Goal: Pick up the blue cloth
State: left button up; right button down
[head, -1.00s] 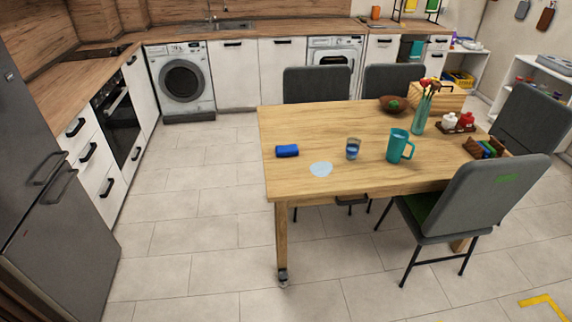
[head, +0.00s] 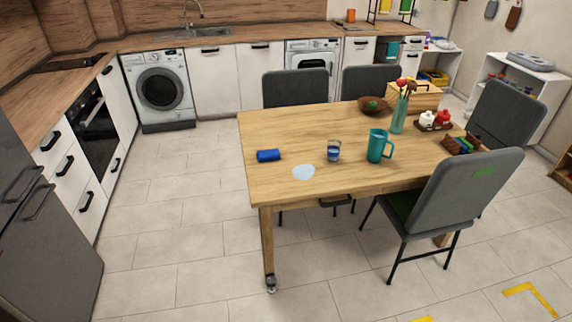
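The blue cloth (head: 268,155) is a small folded or rolled bundle. It lies on the wooden table (head: 290,130) near its left edge, in the head view. A pale blue puddle-like patch (head: 303,172) lies on the tabletop to its lower right, apart from it. Neither of my grippers shows in the head view.
A glass (head: 333,151), a teal pitcher (head: 379,146), a vase (head: 399,112), a bowl (head: 373,106) and a condiment tray (head: 434,126) stand on the table. A grey chair (head: 465,190) stands at its front right. The tiled floor (head: 180,215) left of the table is clear.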

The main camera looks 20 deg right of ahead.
aim_at(271, 155)
jog(key=i+j+z, duration=0.45)
jog(key=i+j, duration=0.3)
jog(key=i, duration=0.6)
jog(key=i+j+z, duration=0.5)
jog(key=i+j, duration=0.7)
